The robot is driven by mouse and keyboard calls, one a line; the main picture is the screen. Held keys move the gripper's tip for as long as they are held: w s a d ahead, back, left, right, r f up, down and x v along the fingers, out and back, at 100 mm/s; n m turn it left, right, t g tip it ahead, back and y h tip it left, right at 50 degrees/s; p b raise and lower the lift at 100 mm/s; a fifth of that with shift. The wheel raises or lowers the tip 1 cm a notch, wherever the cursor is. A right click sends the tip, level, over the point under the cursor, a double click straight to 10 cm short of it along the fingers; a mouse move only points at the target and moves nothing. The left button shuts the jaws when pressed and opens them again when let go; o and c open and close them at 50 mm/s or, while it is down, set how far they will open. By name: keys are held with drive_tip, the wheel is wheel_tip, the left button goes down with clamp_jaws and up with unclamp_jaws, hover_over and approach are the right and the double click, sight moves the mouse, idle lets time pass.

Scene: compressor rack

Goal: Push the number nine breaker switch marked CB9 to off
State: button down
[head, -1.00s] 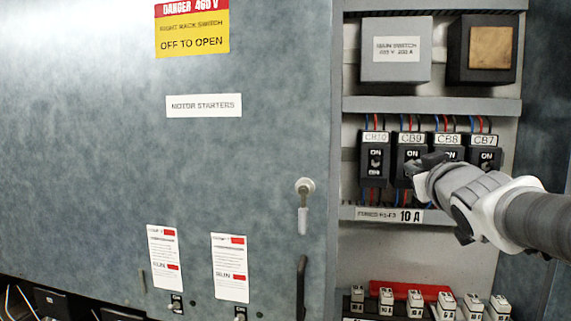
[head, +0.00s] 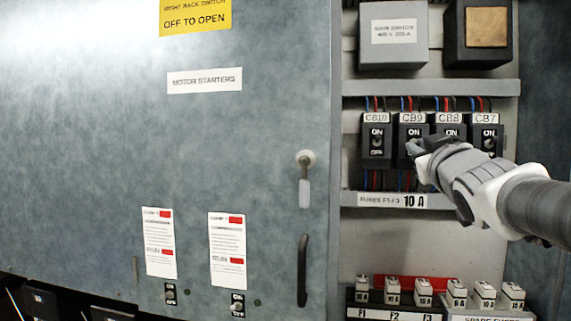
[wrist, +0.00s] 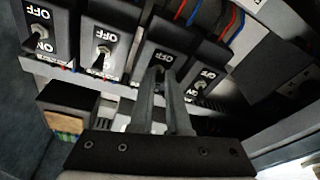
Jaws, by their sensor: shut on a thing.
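The CB9 breaker (head: 402,134) is a black block with a toggle, second from the left in the row in the head view. My gripper (head: 415,149) is at its front and covers the lower part of its face. In the wrist view, where the labels are upside down, my gripper (wrist: 166,76) has its two fingers close together on the toggle of the CB9 breaker (wrist: 176,32), third from the left. The fingers hide most of the toggle, so I cannot tell its position.
The CB10 breaker (head: 367,143) stands close on the left of CB9. The CB8 breaker (head: 450,132) and the CB7 breaker (head: 488,137) are on the right, partly close to my arm. A shelf edge (head: 393,200) runs below, with several fuses (head: 423,291) lower down.

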drive_tip(key=shift+d+f+t+b, duration=0.1)
drive_tip(key=shift+f+t+b, duration=0.4)
drive_tip(key=shift+b, duration=1.6)
drive_tip(key=shift+f+t+b, duration=0.15)
drive_tip(key=shift+t+b, duration=0.65)
drive_tip(key=shift+b, duration=1.3)
drive_tip(key=shift+w+r+t+b, duration=0.1)
drive_tip(key=shift+r+t+b, duration=0.15)
drive_tip(key=shift+b, duration=0.6)
drive_tip(key=c, duration=0.9)
unclamp_jaws()
drive_tip(key=shift+f, duration=0.1)
drive_tip(key=b+v, duration=0.2)
drive_tip(key=v, duration=1.5)
